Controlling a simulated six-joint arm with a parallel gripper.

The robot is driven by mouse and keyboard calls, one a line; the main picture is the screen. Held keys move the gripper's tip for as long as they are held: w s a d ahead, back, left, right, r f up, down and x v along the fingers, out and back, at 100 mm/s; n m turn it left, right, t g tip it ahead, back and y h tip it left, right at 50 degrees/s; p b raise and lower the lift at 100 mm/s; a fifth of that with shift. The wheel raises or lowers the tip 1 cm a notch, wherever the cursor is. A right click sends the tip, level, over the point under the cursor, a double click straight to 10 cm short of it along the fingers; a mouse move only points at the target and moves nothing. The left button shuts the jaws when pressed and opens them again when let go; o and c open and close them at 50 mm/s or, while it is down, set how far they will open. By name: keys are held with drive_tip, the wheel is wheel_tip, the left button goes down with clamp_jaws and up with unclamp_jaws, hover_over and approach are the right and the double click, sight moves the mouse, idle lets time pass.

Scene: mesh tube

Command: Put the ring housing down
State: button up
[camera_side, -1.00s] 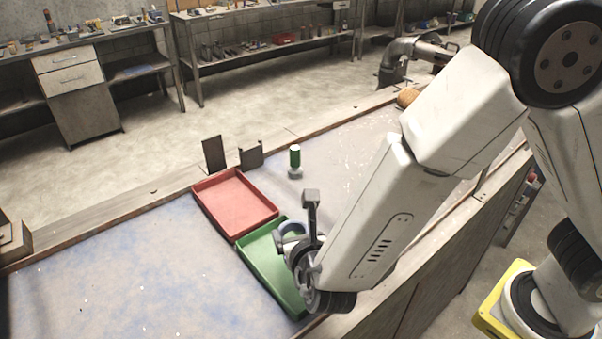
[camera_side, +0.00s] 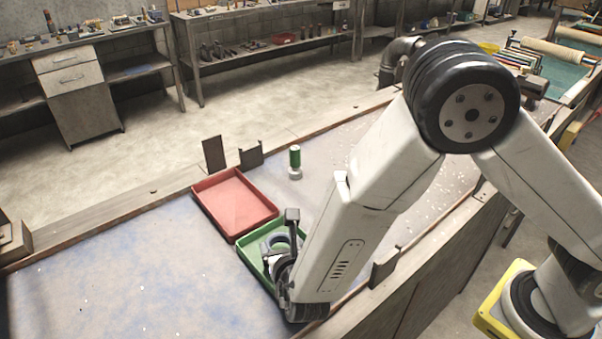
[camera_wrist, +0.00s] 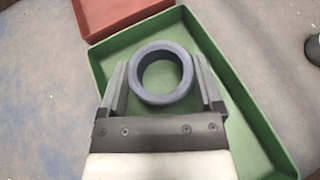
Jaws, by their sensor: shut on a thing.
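The ring housing (camera_wrist: 137,76) is a dark blue-grey ring between the two fingers of my gripper (camera_wrist: 162,78) in the wrist view. My gripper is shut on it, with a finger at each side. Behind it in that view is the green tray (camera_wrist: 270,133), and the ring shows over the tray's floor. In the side view the ring (camera_side: 283,240) is partly hidden by my wrist, over the green tray (camera_side: 246,256). Whether the ring touches the tray floor I cannot tell.
An empty red tray (camera_side: 232,203) stands beside the green one, and its edge also shows in the wrist view (camera_wrist: 105,16). A green and white cylinder (camera_side: 295,162) stands behind. Dark upright brackets (camera_side: 213,153) stand at the table's far edge. The table's left part is clear.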

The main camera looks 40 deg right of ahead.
drive_tip(key=shift+f, duration=0.7)
drive_tip(key=o, duration=1.3)
drive_tip(key=shift+f, duration=0.15)
drive_tip(key=shift+o, duration=0.2)
drive_tip(key=shift+v, duration=3.85)
